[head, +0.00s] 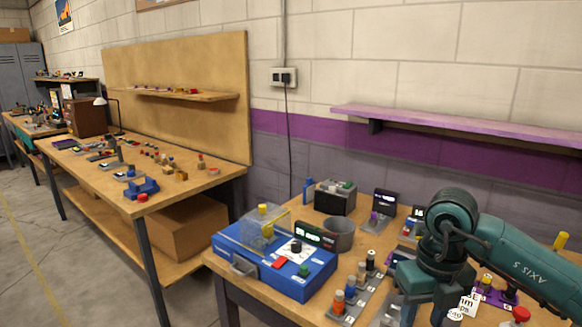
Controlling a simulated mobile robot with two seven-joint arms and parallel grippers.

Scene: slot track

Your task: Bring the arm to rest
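A teal arm marked AXIS 5 comes in from the right edge in the head view. It bends down at a rounded joint over the near workbench (228,268). My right gripper (424,302) is at its lower end, pointing down over the bench's front part. Its fingertips run to the bottom edge of the picture, so I cannot tell whether they are open or shut, or whether they hold anything. My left arm and gripper are not in view.
A blue case (262,262) with a clear cover sits on the bench's left side. A grey cup (340,235) and a row of small cylinders (350,288) stand left of the arm. A purple shelf (455,122) is on the wall. Another cluttered bench (215,179) stands left.

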